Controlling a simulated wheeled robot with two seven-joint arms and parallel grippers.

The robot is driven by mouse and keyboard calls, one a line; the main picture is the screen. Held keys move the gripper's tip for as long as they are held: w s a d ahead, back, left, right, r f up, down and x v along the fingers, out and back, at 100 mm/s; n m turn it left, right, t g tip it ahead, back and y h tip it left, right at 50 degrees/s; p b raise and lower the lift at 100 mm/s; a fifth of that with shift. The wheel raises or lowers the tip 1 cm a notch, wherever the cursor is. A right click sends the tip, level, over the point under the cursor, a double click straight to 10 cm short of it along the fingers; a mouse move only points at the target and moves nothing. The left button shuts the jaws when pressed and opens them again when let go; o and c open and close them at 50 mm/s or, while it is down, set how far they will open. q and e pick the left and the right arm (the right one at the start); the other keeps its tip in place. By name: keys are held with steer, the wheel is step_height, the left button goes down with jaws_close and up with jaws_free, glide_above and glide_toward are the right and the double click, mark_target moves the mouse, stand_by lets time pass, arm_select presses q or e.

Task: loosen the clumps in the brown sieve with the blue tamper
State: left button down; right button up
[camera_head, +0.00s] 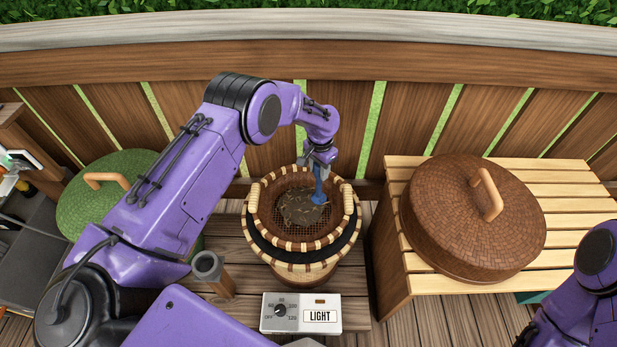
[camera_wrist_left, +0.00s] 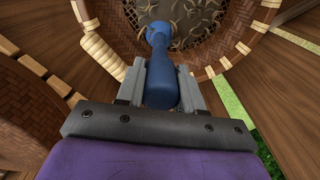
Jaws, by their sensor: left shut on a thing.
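The brown sieve (camera_head: 265,209) sits in the top of a round basket-like stand, with a dark mesh floor. A clump of brown leafy material (camera_head: 303,208) lies on the mesh. My left gripper (camera_head: 319,160) is above the sieve's back right part, shut on the blue tamper (camera_head: 319,190). In the left wrist view the blue tamper (camera_wrist_left: 160,75) lies between both fingers, its far end at the leafy pieces; I cannot tell whether it touches them. My right arm shows at the lower right edge, but its gripper is out of view.
A brown round lid (camera_head: 450,225) with a handle lies on a slatted bench to the right. A green lid (camera_head: 90,205) is at the left. A white control box (camera_head: 301,313) marked LIGHT and a grey-topped post (camera_head: 207,265) stand in front. A wooden fence runs behind.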

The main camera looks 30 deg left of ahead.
arm_select(q)
steer(key=s+a+p, duration=0.3)
steer(key=s+p, duration=0.6)
steer(key=s, duration=0.2)
step_height(320, 180, up, 10)
steer(key=p, duration=0.7)
steer(key=shift+s+r, duration=0.2)
steer(key=shift+s, duration=0.1)
arm_select(e)
step_height(320, 180, up, 18)
